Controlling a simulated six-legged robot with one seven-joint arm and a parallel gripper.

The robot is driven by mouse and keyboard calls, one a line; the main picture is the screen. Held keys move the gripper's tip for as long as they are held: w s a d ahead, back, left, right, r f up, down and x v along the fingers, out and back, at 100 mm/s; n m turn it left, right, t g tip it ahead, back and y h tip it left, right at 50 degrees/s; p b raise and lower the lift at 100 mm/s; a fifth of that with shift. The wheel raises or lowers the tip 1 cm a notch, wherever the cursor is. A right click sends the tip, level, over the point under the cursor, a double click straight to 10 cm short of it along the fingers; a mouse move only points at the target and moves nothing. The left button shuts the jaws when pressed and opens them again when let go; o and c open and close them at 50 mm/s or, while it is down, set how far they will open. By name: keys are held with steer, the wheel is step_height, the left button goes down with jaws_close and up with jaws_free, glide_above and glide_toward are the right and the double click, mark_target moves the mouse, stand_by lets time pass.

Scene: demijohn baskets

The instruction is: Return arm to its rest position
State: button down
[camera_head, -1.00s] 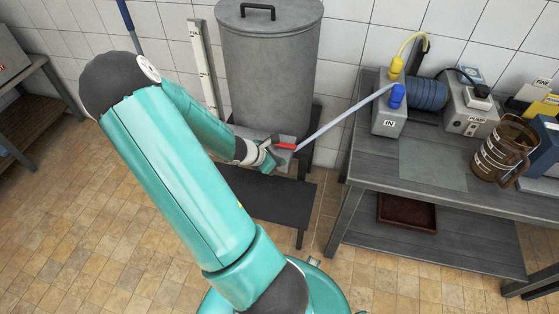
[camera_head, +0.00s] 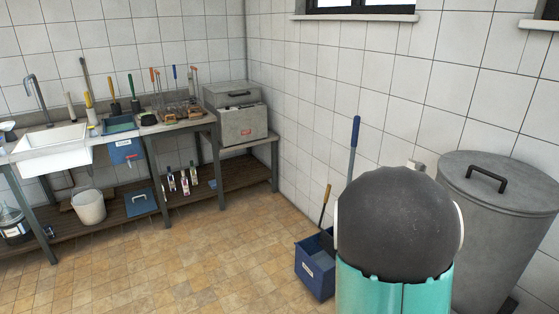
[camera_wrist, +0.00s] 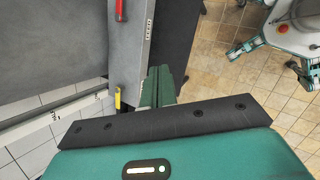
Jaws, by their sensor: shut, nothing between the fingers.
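My gripper (camera_wrist: 160,88) shows in the wrist view with its two green fingers together and nothing between them. It is close to a grey metal piece (camera_wrist: 128,65) that carries a red handle (camera_wrist: 121,10), with a visible gap to the handle. In the head view my arm's dark elbow and teal link fill the lower right; the gripper is out of that view. The large grey lidded drum (camera_head: 500,205) stands behind the elbow, partly hidden by it. Its wall (camera_wrist: 50,40) fills the upper left of the wrist view.
A blue bin (camera_head: 315,270) stands on the floor beside my elbow, near a blue pole (camera_head: 353,145). The tiled floor (camera_head: 170,265) in the middle is clear.

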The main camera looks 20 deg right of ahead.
steer(key=w+a+r+m+t+y, duration=0.1)
steer(key=w+a+r+m+t, duration=0.1)
steer(key=a+r, duration=0.6)
steer(key=w+a+r+m+t+y, duration=0.25)
steer(key=a+r, duration=0.35)
steer(key=a, duration=0.3)
steer(key=s+a+r+t+y, duration=0.1)
steer(key=s+a+r, duration=0.2)
steer(key=a, duration=0.4)
steer(key=s+a+r+t+y, duration=0.1)
steer(key=s+a+r+t, duration=0.1)
steer(key=a+r, duration=0.3)
steer(key=s+a+m, duration=0.1)
steer(key=a, duration=0.1)
steer(key=shift+a+r, duration=0.2)
steer(key=shift+a, duration=0.2)
